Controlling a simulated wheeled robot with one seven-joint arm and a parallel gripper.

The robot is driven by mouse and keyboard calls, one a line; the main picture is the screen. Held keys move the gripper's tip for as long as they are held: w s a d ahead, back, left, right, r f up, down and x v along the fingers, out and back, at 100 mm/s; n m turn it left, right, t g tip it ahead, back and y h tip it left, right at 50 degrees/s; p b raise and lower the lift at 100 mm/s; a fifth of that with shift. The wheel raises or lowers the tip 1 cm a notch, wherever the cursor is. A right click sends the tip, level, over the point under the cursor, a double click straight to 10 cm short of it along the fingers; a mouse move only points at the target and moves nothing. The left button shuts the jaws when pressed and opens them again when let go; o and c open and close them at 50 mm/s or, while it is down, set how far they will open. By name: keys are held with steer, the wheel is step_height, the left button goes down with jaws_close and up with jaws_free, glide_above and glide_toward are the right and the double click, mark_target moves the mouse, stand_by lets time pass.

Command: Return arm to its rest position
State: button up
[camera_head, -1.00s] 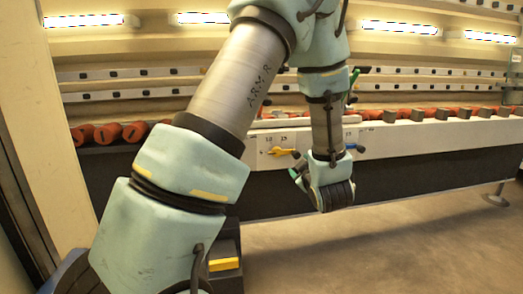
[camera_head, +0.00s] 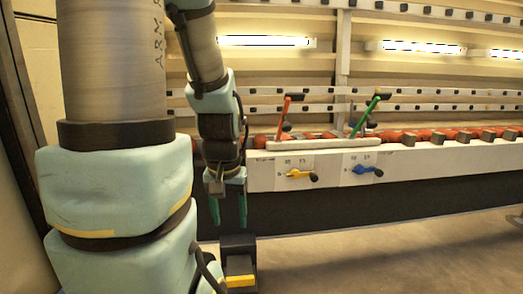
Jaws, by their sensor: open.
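My arm (camera_head: 112,65) rises close up on the left side of the view and bends over at the top, out of frame. Its end part comes down to my gripper (camera_head: 229,222), which points downward. The two green fingers are apart, with nothing between them. The gripper hangs in front of the washer's dark lower front, left of the yellow handle, and looks clear of it.
The washer's pale front rail (camera_head: 430,168) carries a yellow handle (camera_head: 299,174) and a blue handle (camera_head: 367,170). A red lever (camera_head: 284,118) and a green lever (camera_head: 365,117) stand above. Orange rollers (camera_head: 465,134) run along the right. The floor (camera_head: 400,255) is open at right.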

step_height(320, 180, up, 38)
steer(key=p, duration=3.6)
steer(key=shift+w+d+f, duration=0.15)
steer(key=shift+w+d, duration=0.05)
